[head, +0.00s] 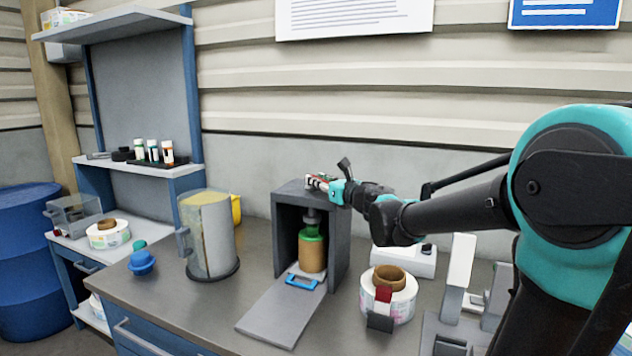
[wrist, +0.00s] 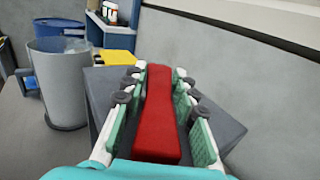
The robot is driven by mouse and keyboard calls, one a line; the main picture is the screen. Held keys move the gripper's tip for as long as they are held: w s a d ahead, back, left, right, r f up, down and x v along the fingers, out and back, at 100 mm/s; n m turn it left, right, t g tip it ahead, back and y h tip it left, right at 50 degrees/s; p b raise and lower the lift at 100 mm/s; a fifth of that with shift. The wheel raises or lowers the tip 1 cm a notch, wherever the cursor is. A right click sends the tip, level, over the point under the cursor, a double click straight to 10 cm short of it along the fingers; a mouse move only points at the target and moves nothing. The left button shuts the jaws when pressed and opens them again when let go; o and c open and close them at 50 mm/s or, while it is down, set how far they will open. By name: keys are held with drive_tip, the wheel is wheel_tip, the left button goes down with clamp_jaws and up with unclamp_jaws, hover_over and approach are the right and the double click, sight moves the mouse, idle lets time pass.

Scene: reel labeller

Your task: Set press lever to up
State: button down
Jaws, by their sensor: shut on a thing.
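The press (head: 338,235) is a dark grey open-fronted housing on the bench, and its top also shows in the wrist view (wrist: 100,88). A red bar, which I take to be the press lever (wrist: 158,115), lies lengthwise between my fingers. My gripper (head: 318,182) is at the top of the press, shut on the red bar, with a pad on each side of it (wrist: 165,90). In the head view the fingers mostly hide the lever, so its angle is hard to tell. Inside the press stands a green and amber bottle (head: 312,252) under a dark plunger.
A clear cylindrical bin (head: 209,235) stands left of the press. A grey ramp-like plate (head: 280,312) with a blue handle (head: 302,282) extends in front. A label reel (head: 389,300) and a white device (head: 403,261) are on the right. The wall is close behind.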

drive_tip(key=n+g+y, duration=0.1)
drive_tip(key=w+n+g+y, duration=0.1)
drive_tip(key=n+g+y, duration=0.1)
drive_tip(key=d+n+g+y, duration=0.1)
drive_tip(key=g, duration=0.1)
drive_tip(key=shift+w+n+y, duration=0.2)
drive_tip(key=shift+n+y, duration=0.1)
drive_tip(key=shift+y, duration=0.1)
drive_tip(key=shift+w+d+n+g+y, duration=0.15)
drive_tip(key=shift+n+g+y, duration=0.2)
drive_tip(key=shift+n+g, duration=0.5)
drive_tip(key=shift+w+a+n+g+y, duration=0.15)
drive_tip(key=shift+n+g+y, duration=0.3)
drive_tip(key=shift+g, duration=0.75)
drive_tip(key=shift+w+d+n+g+y, duration=0.15)
drive_tip(key=shift+n+g+y, duration=0.15)
drive_tip(key=shift+n+g, duration=0.6)
drive_tip(key=shift+g, duration=0.45)
drive_tip(key=c, duration=1.2)
unclamp_jaws()
drive_tip(key=shift+o, duration=0.2)
drive_tip(key=s+d, duration=0.1)
drive_tip(key=d, duration=1)
drive_tip(key=shift+s+d, duration=0.35)
drive_tip(key=shift+d, duration=0.05)
